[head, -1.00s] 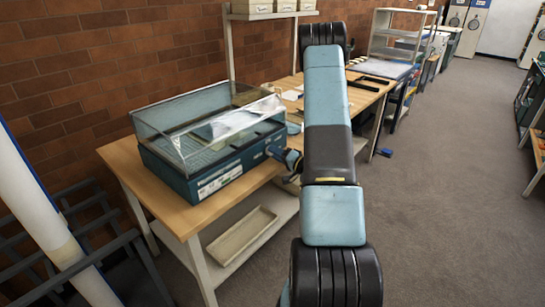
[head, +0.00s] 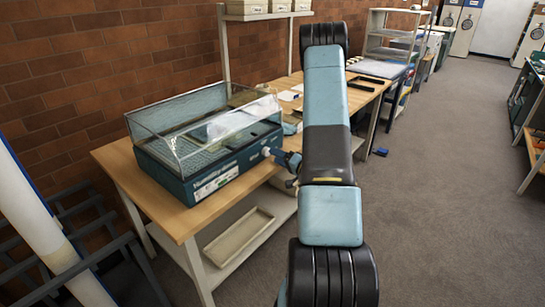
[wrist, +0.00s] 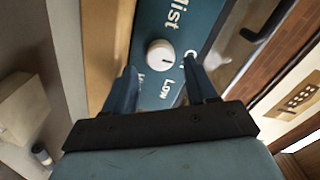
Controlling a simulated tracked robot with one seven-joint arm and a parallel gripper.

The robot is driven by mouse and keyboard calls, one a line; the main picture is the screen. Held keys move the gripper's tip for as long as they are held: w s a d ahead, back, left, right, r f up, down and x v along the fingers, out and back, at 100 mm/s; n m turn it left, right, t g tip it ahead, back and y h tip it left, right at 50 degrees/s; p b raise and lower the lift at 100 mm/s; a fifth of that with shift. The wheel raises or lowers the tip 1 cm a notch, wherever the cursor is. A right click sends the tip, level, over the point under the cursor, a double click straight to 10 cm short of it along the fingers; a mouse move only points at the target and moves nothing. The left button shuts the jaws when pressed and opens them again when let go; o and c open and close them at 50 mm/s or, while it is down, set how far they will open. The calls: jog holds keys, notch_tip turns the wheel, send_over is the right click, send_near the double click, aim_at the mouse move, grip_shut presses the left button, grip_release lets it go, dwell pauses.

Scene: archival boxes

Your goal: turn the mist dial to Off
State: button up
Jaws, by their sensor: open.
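The blue-green humidifying box (head: 210,178) with a clear lid stands on the wooden bench. Its mist dial (wrist: 160,53) is a round white knob with a short dark mark that seems to point right in the wrist view. The dial also shows on the box's front in the head view (head: 266,151). "Mist" and "Low" are readable on the panel; other labels are partly hidden by the fingers. My gripper (wrist: 163,78) is open and empty, facing the panel, its fingers to either side below the dial in the wrist view, apart from it. It also shows in the head view (head: 281,157).
The wooden bench (head: 120,160) runs along the brick wall, with a shallow tray (head: 240,235) on its lower shelf. A dark metal rack (head: 85,235) and a white tube (head: 40,215) stand at the left.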

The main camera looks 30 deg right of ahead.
jog(key=v, duration=1.1)
jog(key=shift+a, duration=0.1)
jog(key=s+a+r+n+g+y, duration=0.2)
jog(key=a+r+n+g+y, duration=0.2)
jog(key=a+r+g, duration=0.5)
jog(key=s+a+r+n+g+y, duration=0.2)
jog(key=a+r+n+g+y, duration=0.15)
jog(key=a+r, duration=0.9)
jog(key=s+a+r+n+g+h, duration=0.2)
jog(key=s+a+r+g+h, duration=0.15)
jog(key=s+a+h, duration=0.55)
jog(key=s+d+r+t+h, duration=0.2)
jog(key=s+r+t+h, duration=0.2)
jog(key=s+r, duration=0.3)
jog(key=shift+s+d+r+m+t+h, duration=0.35)
jog(key=shift+r+m, duration=0.1)
jog(key=shift+r, duration=0.15)
